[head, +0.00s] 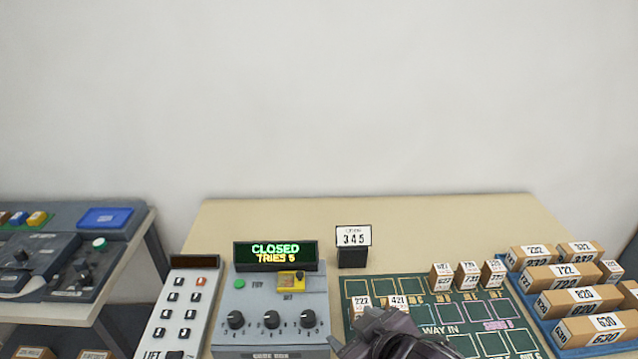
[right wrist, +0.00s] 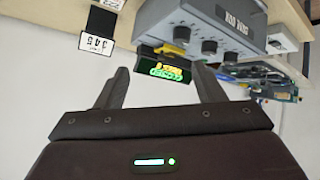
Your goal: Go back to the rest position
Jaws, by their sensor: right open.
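My right gripper (head: 358,330) is low in the head view, in front of the green board and to the right of the grey code box. In the right wrist view its two fingers (right wrist: 161,75) stand wide apart with nothing held between them. The code box (head: 270,310) has three dark knobs, a yellow switch and a display (head: 275,255) reading "CLOSED TRIES 5". A sign (head: 353,237) reading 345 stands behind the board. My left gripper is not in view.
The green board (head: 365,288) carries several small numbered boxes (head: 467,275). A blue tray (head: 545,325) of cardboard parcels is at the right. A keypad (head: 180,310) stands left of the code box. Another table with controls (head: 60,310) is at far left. The table's back strip (head: 430,215) is clear.

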